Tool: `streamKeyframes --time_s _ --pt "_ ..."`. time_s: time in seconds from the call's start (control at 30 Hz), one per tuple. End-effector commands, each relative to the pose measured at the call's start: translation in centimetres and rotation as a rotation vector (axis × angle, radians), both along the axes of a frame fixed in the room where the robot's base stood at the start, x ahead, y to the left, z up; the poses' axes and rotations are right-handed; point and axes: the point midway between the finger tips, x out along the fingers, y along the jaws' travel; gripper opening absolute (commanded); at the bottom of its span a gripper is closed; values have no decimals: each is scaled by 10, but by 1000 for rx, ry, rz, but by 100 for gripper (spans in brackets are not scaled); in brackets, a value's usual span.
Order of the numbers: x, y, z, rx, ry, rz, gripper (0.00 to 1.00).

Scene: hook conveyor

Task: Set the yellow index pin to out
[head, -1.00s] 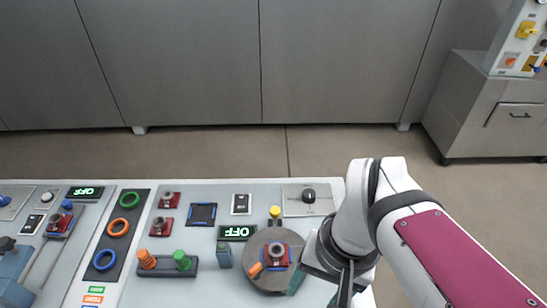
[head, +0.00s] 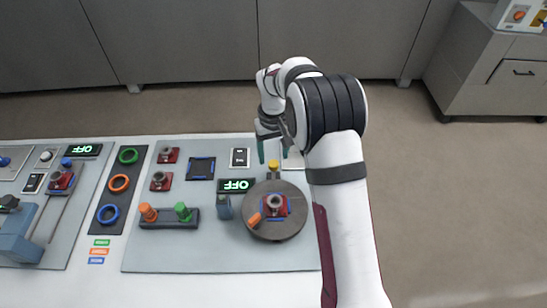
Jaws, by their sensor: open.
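The yellow index pin (head: 273,165) stands at the back edge of the round grey turntable (head: 276,228). Its yellow knob shows; how far it is drawn out cannot be told. My gripper (head: 272,151) is open above and just behind the knob. Its dark green-tipped fingers point down, one to each side of the knob as seen here. Whether they touch it cannot be told.
On the turntable sit a red block with a grey ring (head: 275,204) and an orange piece (head: 254,219). A lit OFF display (head: 236,186) and a blue-grey block (head: 224,207) stand left of it. A peg holder (head: 163,222) with orange and green pegs is further left.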

Motion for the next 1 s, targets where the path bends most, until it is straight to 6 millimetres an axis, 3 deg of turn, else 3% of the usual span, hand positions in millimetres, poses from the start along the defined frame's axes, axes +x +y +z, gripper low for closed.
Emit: streamKeyframes --time_s 0.1,0.2,0.5,0.87,1.0 --pt "-1 0 -20 -1 3 0 66" --pt "0 0 -28 0 1 -1 66" --pt "0 0 -31 0 0 -1 66" --pt "0 0 -30 -1 -1 -1 1" --pt "0 0 -30 -1 -1 -1 0"
